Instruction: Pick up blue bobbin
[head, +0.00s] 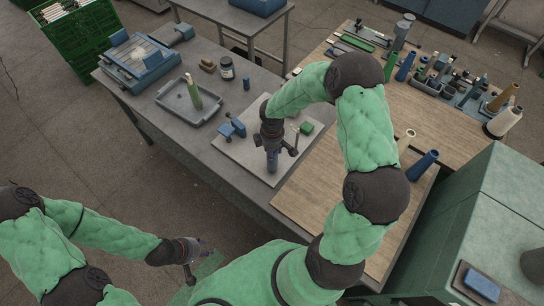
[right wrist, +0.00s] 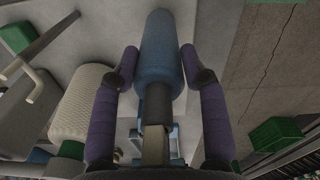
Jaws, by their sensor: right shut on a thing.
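The blue bobbin (right wrist: 160,45) lies between the two purple fingers of my right gripper (right wrist: 160,65) in the right wrist view. The fingers are closed against its sides. In the head view my right gripper (head: 272,160) points down over the pale grey board on the table, and the bobbin cannot be made out clearly there. My left gripper (head: 200,262) is low in the head view, off the table, with its fingers apart and empty.
The pale board (head: 250,165) carries a blue bracket (head: 231,127) and a green block (head: 307,128). A grey tray (head: 172,101) holds a green-and-white piece. A wooden bench (head: 325,185) with bobbins and cones is at right. A green cabinet (head: 450,225) stands at lower right.

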